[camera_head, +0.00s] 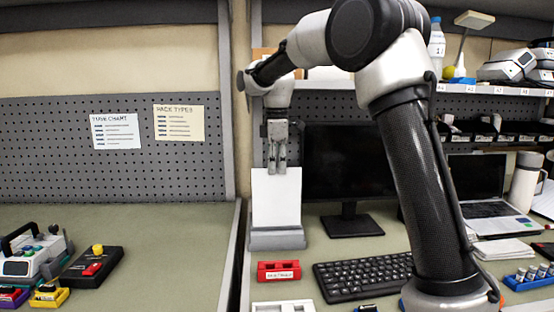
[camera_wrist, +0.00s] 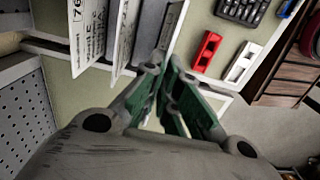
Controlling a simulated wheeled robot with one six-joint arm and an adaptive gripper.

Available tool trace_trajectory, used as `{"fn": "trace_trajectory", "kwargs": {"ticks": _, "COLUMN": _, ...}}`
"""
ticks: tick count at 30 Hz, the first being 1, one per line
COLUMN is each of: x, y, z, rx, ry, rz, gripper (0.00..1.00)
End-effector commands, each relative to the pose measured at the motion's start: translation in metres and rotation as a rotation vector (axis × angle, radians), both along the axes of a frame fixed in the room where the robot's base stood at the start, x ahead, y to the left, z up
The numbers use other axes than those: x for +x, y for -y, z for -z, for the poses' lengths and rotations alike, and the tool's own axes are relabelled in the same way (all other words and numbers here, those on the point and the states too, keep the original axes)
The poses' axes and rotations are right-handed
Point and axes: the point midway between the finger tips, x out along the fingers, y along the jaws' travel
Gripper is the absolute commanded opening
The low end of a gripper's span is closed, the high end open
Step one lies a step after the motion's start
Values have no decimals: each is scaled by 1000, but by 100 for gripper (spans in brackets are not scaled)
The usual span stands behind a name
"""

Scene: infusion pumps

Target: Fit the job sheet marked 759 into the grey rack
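The grey rack (camera_head: 277,239) stands on the right-hand bench, left of the monitor, with a blank white sheet face (camera_head: 277,200) upright in it. In the wrist view several printed sheets stand edge to edge at the top; the leftmost sheet (camera_wrist: 86,32) shows a number starting "76", the rest cut off. I cannot read 759 on any sheet. My gripper (camera_head: 276,166) points down at the top edge of the white sheet. In the wrist view the fingertips (camera_wrist: 163,69) are a little apart, close to the rightmost sheet, with nothing clearly gripped between them.
A red holder (camera_head: 279,271) and a white holder (camera_head: 284,306) lie in front of the rack. The keyboard (camera_head: 363,275) and monitor (camera_head: 347,165) are to the right. A divider post runs left of the rack. The left bench has free room.

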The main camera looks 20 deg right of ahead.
Motion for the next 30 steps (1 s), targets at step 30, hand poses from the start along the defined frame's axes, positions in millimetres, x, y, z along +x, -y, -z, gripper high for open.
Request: {"fn": "trace_trajectory", "kwargs": {"ticks": 30, "x": 0, "y": 0, "z": 62, "rx": 0, "ry": 0, "rz": 0, "gripper": 0}}
